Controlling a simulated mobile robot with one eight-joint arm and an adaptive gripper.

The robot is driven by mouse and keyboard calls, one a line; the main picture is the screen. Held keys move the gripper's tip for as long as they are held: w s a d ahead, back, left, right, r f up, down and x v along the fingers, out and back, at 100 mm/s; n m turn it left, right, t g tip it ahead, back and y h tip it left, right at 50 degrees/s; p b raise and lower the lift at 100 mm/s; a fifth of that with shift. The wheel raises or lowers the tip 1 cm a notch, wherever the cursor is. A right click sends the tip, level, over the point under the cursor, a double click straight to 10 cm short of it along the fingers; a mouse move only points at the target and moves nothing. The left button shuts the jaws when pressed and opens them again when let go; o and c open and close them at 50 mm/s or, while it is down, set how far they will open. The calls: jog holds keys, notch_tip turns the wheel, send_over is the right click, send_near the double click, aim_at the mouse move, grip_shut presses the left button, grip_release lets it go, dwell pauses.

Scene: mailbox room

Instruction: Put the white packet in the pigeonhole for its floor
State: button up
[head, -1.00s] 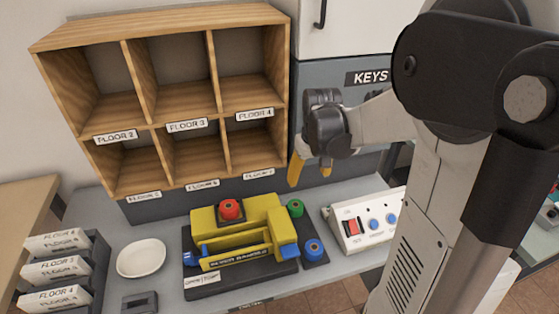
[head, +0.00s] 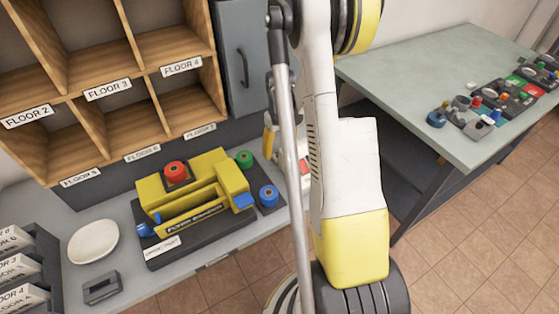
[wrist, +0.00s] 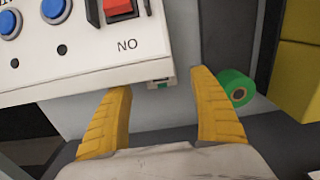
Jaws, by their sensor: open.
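The wooden pigeonhole shelf (head: 150,78) is at the upper left of the head view. Its upper row reads FLOOR 2, FLOOR 3 and FLOOR 4; the smaller lower labels are hard to read. The visible compartments look empty. I cannot make out the white packet for certain in either view. My gripper (head: 268,150) is mostly hidden behind my arm in the head view, right of the yellow machine. In the wrist view, my gripper (wrist: 165,82) is open, with its two yellow fingers apart by a white button box (wrist: 85,65).
A yellow machine (head: 210,172) with red, green and blue knobs stands on the grey counter. A white dish (head: 93,242) and a dark rack (head: 40,250) with floor-labelled white items are at left. A green-topped table (head: 400,95) with small devices is at right.

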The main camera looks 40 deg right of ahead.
notch_tip(320, 180, down, 4)
jog(key=shift+w+f+b, duration=0.15)
jog(key=shift+f+b, duration=0.1)
jog(key=shift+b, duration=0.8)
jog(key=shift+r, duration=0.1)
jog(key=shift+c, duration=0.2)
jog(key=c, duration=1.3)
jog(key=shift+c, duration=0.3)
